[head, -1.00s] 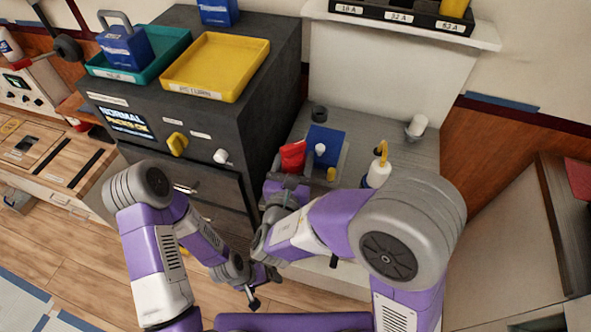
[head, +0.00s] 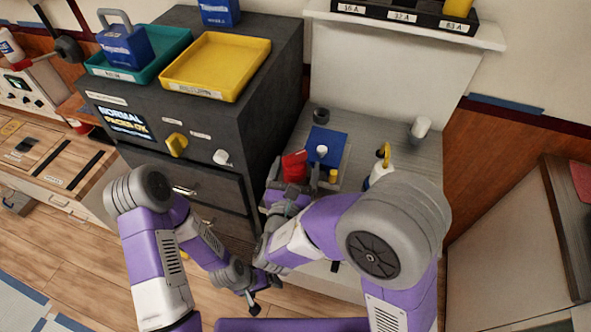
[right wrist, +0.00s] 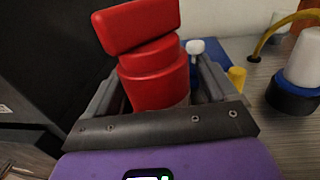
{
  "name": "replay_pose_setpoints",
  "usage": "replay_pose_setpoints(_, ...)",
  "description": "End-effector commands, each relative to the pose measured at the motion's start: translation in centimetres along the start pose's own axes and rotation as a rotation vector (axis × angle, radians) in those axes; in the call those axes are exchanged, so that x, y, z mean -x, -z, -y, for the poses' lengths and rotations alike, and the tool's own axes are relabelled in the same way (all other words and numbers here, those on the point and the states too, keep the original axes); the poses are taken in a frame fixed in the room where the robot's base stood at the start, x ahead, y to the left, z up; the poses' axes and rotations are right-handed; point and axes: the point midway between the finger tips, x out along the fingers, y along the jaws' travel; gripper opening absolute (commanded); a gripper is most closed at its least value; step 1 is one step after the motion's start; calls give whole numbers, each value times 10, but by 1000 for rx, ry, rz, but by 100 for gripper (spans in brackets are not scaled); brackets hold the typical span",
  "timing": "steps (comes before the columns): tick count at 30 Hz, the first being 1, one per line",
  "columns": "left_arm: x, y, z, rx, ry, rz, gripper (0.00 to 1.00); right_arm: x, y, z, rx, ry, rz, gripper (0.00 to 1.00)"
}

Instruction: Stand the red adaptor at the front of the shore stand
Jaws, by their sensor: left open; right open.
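The red adaptor (head: 294,167), a red cylinder with a block on top, is upright on the grey-topped stand (head: 385,140), at the front left of a blue panel (head: 325,140). It fills the right wrist view's upper middle (right wrist: 155,75). My right gripper (head: 293,180) is open, with one finger on each side of the adaptor; small gaps show beside it in the right wrist view. The adaptor's base is hidden by the gripper. My left gripper (head: 254,298) is open and empty, low in front of the dark cabinet.
A white knob (head: 321,152) and a yellow cylinder (head: 333,176) are close to the right finger. The dark cabinet (head: 262,120) rises close on the left, with a yellow tray (head: 218,66) on top.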

Motion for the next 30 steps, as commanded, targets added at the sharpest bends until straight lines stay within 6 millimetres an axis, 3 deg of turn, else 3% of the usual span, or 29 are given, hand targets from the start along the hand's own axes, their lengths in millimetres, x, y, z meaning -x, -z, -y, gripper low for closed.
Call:
replay_pose_setpoints(5, 4, 0, -2, 0, 0, 0, 90, 5, -4, -1, 0, -3, 0, 86)
replay_pose_setpoints(15, 11, 0, -4, 0, 0, 0, 90, 77, -4, -2, 3, -6, 0, 86)
replay_pose_setpoints(21, 13, -1, -5, 0, 0, 0, 90, 108, -4, -1, 2, -4, 0, 86)
replay_pose_setpoints(30, 14, -1, -5, 0, 0, 0, 90, 121, -3, 0, 1, 0, 1, 86)
